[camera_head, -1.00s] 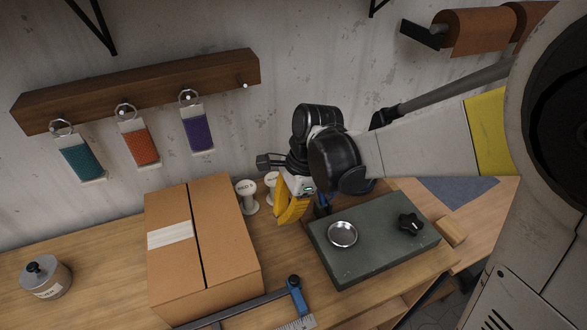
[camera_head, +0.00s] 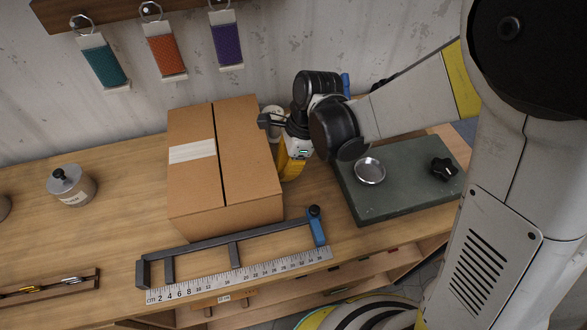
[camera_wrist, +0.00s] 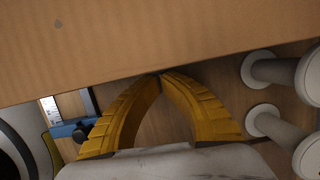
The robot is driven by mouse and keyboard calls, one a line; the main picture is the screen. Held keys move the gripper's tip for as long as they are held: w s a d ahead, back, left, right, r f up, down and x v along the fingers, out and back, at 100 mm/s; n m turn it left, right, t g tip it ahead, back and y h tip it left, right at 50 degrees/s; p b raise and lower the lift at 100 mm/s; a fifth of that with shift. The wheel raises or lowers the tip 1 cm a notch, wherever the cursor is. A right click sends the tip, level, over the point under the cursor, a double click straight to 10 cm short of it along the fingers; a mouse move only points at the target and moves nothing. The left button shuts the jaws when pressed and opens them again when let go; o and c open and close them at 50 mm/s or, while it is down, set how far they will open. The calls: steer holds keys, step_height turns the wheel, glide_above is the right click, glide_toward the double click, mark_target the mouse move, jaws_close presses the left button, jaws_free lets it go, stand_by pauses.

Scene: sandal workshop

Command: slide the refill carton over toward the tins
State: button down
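The refill carton (camera_head: 240,150) is a closed brown cardboard box with a pale label on top, standing on the workbench. In the wrist view its side (camera_wrist: 130,40) fills the top of the picture. My gripper (camera_head: 287,178) is low at the carton's right side. In the wrist view its yellow fingers (camera_wrist: 160,76) meet at the tips, with nothing between them. The tips are at the carton's wall or very close; I cannot tell if they touch. A metal tin (camera_head: 72,188) with a black knob stands left of the carton, and another tin (camera_head: 4,207) is cut off at the left edge.
A framed tool with a blue handle (camera_head: 318,228) and a ruler (camera_head: 240,277) lie in front of the carton. White spools (camera_wrist: 275,68) stand near my gripper. A grey-green slab (camera_head: 400,190) with a dish (camera_head: 370,171) lies right. Bench between carton and tin is clear.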

steer(key=shift+a, duration=0.2)
steer(key=s+a, duration=0.1)
steer(key=a, duration=0.4)
steer(key=s+a, duration=0.1)
steer(key=a, duration=0.5)
steer(key=s+a, duration=0.1)
steer(key=a, duration=0.5)
steer(key=shift+s+b, duration=0.3)
steer(key=shift+b, duration=0.05)
